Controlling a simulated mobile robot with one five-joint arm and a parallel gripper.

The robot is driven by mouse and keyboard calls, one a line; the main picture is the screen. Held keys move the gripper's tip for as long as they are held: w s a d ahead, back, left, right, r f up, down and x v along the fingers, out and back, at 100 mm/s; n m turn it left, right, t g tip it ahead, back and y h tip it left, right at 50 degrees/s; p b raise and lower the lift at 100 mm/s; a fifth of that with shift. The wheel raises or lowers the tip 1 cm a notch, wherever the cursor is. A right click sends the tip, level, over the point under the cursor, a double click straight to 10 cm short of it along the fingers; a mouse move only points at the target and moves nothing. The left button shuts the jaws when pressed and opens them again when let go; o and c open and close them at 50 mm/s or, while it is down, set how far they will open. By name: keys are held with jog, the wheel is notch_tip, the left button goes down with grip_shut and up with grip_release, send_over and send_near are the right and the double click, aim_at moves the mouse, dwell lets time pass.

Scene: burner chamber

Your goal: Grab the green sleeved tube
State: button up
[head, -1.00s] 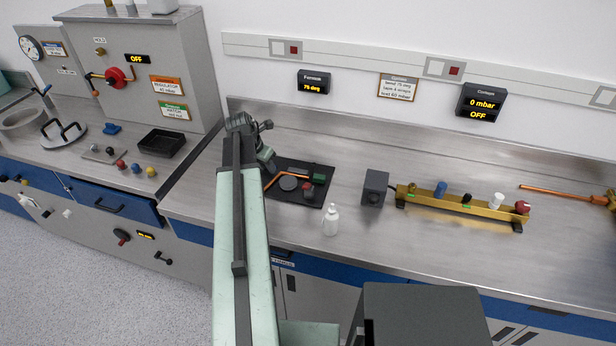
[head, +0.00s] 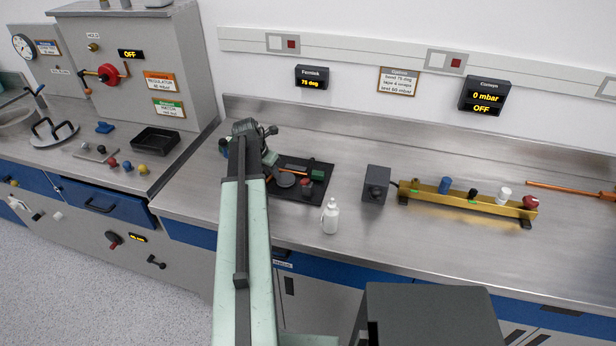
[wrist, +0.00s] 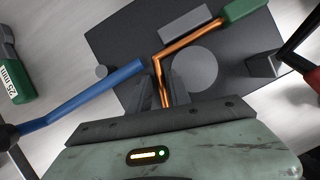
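The green sleeved tube is a bent copper tube (wrist: 188,37) on a dark mat (wrist: 120,35), with a green sleeve (wrist: 245,8) at its upper right end in the wrist view. In the head view the green sleeve (head: 318,174) shows at the right of the mat, and the copper is partly hidden by my arm. My gripper (wrist: 165,84) is over the mat, with its two fingers apart. The bent end of the copper runs between them or just under them; I cannot tell its depth or any contact.
A grey disc (wrist: 195,69) lies beside the copper. A blue bar (wrist: 95,92) and a green block (wrist: 12,70) marked 25 mm are left of the gripper. A red part (wrist: 313,79) is at right. A white bottle (head: 330,217) and grey box (head: 375,184) stand right of the mat.

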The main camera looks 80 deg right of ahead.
jog(key=shift+f, duration=0.15)
grip_shut()
notch_tip(320, 180, up, 18)
jog(key=p, duration=1.8)
